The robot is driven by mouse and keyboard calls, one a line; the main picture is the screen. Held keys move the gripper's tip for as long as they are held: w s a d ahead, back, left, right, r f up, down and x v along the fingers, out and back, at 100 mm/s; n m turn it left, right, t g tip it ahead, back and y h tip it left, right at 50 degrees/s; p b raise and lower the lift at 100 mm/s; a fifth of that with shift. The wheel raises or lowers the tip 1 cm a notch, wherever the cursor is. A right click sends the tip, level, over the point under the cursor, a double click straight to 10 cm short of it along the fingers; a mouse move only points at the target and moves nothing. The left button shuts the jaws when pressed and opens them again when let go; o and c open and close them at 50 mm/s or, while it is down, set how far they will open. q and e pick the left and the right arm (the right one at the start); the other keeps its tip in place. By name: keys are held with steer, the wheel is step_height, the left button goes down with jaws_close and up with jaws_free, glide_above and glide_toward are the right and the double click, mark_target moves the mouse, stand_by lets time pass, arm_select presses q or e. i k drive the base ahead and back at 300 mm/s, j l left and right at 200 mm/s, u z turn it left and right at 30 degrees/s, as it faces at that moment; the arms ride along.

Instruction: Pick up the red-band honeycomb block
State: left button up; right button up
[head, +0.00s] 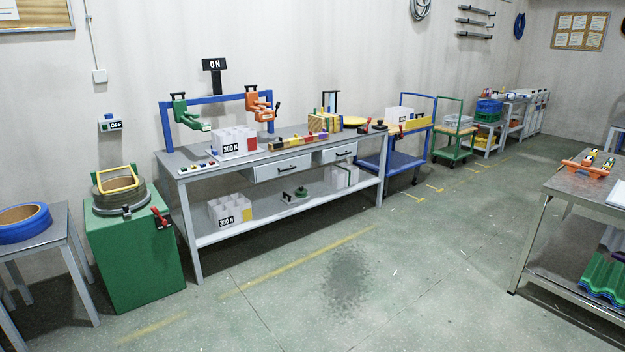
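A white honeycomb block (236,137) with open cells and a black "300 N" label stands on the top of the long grey workbench (300,147). A second white honeycomb block (230,205), with a similar black label, sits on the bench's lower shelf. A white block-like thing (399,114) stands on the blue cart further back, with a small red part near it; I cannot tell if it has a band. Neither of my grippers is in view.
Orange (259,104) and green (187,114) clamps hang from a blue frame above the bench. A green cabinet (135,255) stands left of the bench. A metal table (590,185) is at right. The floor (340,285) in front of the bench is clear.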

mark_target(229, 142)
steer(key=i, duration=3.25)
